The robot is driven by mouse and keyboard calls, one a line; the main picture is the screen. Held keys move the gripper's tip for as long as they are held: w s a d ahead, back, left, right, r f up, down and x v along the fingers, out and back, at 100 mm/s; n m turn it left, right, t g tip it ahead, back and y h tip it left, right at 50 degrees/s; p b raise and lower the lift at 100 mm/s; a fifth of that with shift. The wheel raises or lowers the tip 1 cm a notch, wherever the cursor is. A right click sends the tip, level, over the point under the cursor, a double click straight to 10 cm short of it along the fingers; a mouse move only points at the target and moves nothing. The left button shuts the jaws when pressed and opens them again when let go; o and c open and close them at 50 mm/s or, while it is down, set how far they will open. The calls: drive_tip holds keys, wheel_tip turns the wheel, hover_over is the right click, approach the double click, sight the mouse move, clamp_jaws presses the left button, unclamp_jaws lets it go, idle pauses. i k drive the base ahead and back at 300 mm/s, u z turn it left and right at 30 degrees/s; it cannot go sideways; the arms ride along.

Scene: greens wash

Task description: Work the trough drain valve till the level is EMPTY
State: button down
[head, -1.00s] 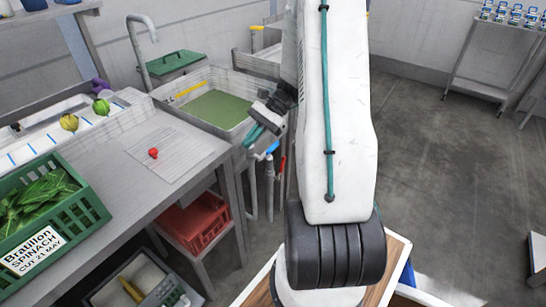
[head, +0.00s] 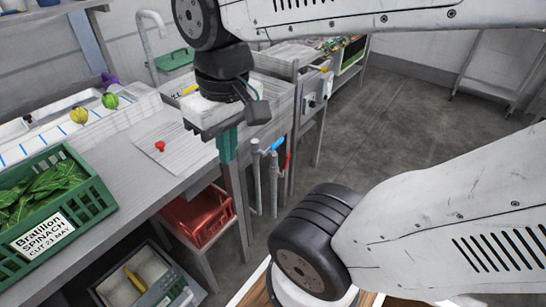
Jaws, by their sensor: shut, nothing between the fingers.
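The trough (head: 281,106) stands past the end of the bench, mostly hidden behind my gripper and wrist. Its liquid surface and level cannot be made out now. Below its front, upright grey pipes carry a blue lever handle (head: 277,145) and a red handle (head: 287,161); I cannot tell which works the drain. My gripper (head: 227,148) points down with its teal fingers shut and empty. In the picture it is just left of the blue handle and apart from it.
The bench holds a green spinach crate (head: 88,211), a white sheet and a small red item (head: 160,146). A red crate (head: 198,214) sits on the lower shelf. A grey control box (head: 315,93) is right of the trough.

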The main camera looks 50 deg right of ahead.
sight(288, 155)
drive_tip(key=u, duration=0.9)
drive_tip(key=k, duration=0.95)
drive_tip(key=z, duration=1.05)
drive_tip(key=i, duration=1)
